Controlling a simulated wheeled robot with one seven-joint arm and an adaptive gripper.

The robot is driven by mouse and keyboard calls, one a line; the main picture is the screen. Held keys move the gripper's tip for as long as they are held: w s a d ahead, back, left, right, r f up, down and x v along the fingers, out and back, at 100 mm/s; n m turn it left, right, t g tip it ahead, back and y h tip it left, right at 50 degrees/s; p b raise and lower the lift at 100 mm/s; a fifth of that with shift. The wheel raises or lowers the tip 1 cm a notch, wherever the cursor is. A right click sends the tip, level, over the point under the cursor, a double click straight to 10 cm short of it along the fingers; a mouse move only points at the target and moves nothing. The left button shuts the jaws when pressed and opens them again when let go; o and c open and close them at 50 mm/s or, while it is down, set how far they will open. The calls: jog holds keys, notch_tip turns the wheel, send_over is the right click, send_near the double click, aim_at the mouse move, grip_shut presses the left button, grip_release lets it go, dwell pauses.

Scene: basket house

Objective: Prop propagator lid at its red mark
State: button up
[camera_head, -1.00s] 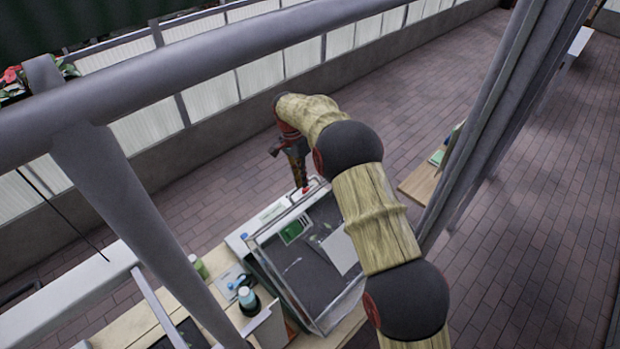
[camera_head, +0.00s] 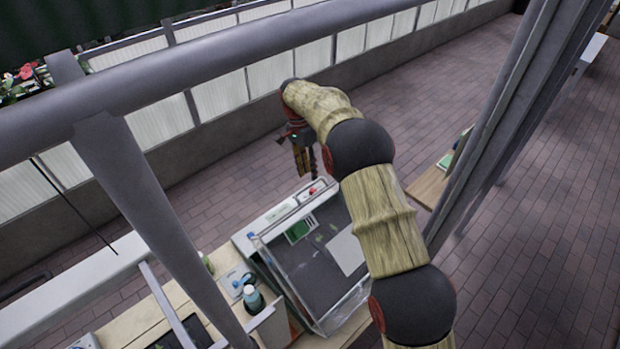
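The propagator (camera_head: 300,262) stands on the wooden bench below my arm. Its clear lid (camera_head: 268,255) has a pale frame, and a dark bed with a green card and a white sheet shows through it. A small red mark (camera_head: 313,190) sits at the far right end of the white rim strip. My gripper (camera_head: 306,174) points down just above and beside that end, close to the red mark. Whether it touches the lid is unclear. Its fingers are small and dark here, and I cannot tell whether they are open. I see nothing held. My arm covers part of the right side.
A dark bottle with a pale cap (camera_head: 252,298) and a blue-handled tool (camera_head: 242,281) lie left of the propagator. Grey frame posts (camera_head: 150,210) cross the view at left and right. A wooden shelf (camera_head: 428,187) stands at right. The brick floor behind is clear.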

jog(key=v, duration=0.8)
